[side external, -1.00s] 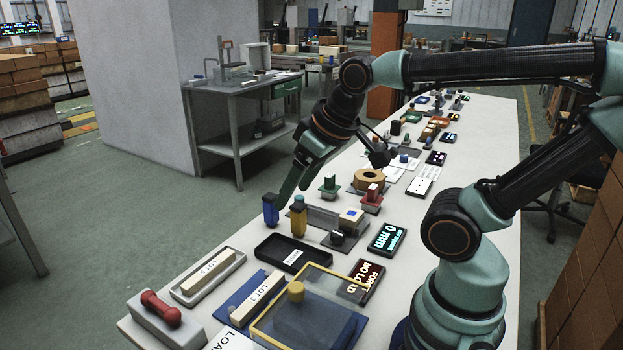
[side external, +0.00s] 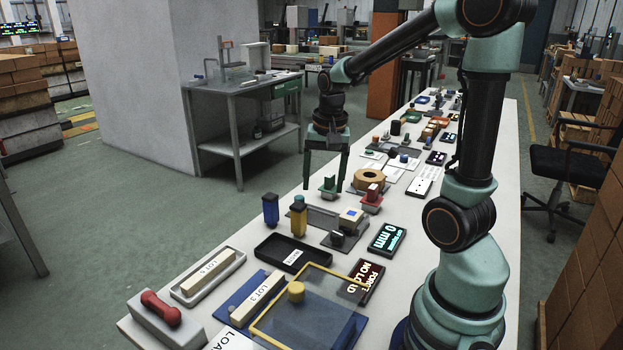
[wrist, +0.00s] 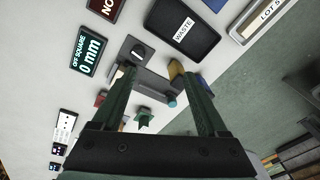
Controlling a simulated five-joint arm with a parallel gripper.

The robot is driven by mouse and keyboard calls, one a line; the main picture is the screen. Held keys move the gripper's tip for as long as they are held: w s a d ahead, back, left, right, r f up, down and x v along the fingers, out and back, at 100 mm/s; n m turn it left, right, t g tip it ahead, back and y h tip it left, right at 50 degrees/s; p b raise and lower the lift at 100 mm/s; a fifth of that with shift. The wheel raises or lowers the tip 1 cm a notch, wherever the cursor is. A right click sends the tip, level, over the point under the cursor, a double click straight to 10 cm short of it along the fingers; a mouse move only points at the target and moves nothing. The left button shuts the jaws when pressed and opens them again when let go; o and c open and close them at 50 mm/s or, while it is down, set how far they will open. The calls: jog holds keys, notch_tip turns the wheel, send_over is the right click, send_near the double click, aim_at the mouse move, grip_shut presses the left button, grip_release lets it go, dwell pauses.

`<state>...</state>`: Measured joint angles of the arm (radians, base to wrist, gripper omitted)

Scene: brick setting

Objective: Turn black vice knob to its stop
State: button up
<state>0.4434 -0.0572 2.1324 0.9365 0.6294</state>
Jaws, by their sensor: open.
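The black knob (side external: 337,238) sits on a small dark base on the bench, in front of a pale block with a blue top (side external: 351,215). In the wrist view the knob (wrist: 138,50) shows as a dark disc with a light mark, beyond the left fingertip. A long grey plate (side external: 318,215) lies behind it. My gripper (side external: 323,186) points down, open and empty, farther back along the bench than the knob. In the wrist view my gripper (wrist: 157,74) has its fingers wide apart, with the grey plate showing between them.
A yellow bottle (side external: 298,216) and a blue bottle (side external: 270,209) stand left of the plate. A "0 mm" display (side external: 387,239) lies right of the knob; a black waste tray (side external: 280,250) is front left.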

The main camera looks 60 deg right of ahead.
aim_at(337, 234)
jog(key=s+d+f+m+g, duration=0.1)
jog(key=d+f+m, duration=0.4)
jog(key=d, duration=0.1)
jog(key=shift+n+y, duration=0.3)
notch_tip(337, 234, down, 11)
jog(key=shift+s+a+f, duration=0.1)
jog(key=shift+a+f, duration=0.05)
jog(key=shift+f, duration=0.05)
grip_shut()
